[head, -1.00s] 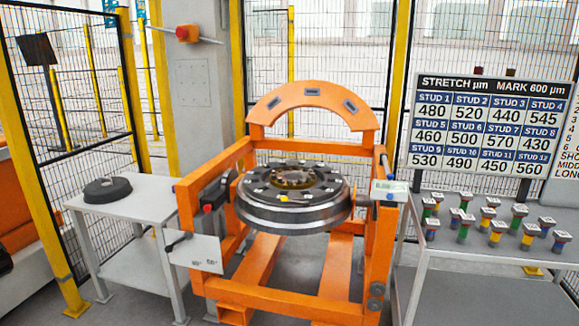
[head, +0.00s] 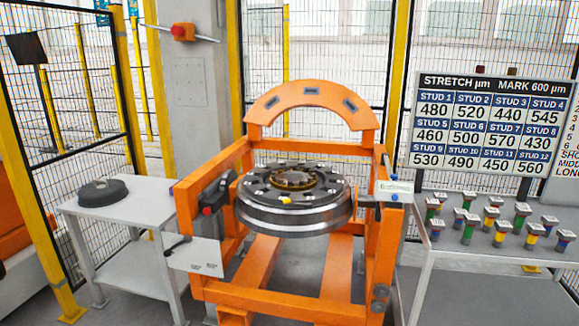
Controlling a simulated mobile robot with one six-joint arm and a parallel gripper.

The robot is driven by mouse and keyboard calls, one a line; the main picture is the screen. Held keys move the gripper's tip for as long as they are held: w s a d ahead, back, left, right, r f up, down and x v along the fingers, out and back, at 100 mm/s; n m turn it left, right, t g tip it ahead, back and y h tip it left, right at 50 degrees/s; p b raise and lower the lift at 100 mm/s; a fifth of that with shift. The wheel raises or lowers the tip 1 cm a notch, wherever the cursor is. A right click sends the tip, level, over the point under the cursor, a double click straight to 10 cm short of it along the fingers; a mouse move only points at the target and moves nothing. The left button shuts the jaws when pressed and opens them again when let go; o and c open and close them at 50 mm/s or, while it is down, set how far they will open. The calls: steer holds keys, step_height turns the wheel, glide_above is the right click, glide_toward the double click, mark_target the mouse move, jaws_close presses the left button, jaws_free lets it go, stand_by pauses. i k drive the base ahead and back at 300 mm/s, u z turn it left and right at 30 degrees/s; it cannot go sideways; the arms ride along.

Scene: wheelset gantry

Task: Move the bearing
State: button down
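A dark round part with a raised centre (head: 103,192), which looks like the bearing, lies flat on the left side table (head: 150,198). A large grey wheel-like disc (head: 295,218) lies level in the orange gantry frame (head: 187,205). Its hub (head: 295,178) is brownish, with dark parts set around it and a small yellow piece near its front edge. I cannot tell whether a bearing sits in this hub. My gripper is not in view.
A right-hand table (head: 423,262) holds several studs with coloured bodies (head: 468,228). A board of stud stretch values (head: 490,125) stands behind it. An orange arch (head: 312,95) rises behind the disc. Mesh fencing with yellow posts (head: 75,300) and a grey column surround the cell.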

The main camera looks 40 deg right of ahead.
mark_target(294, 177)
steer(key=i, duration=1)
steer(key=z, duration=0.05)
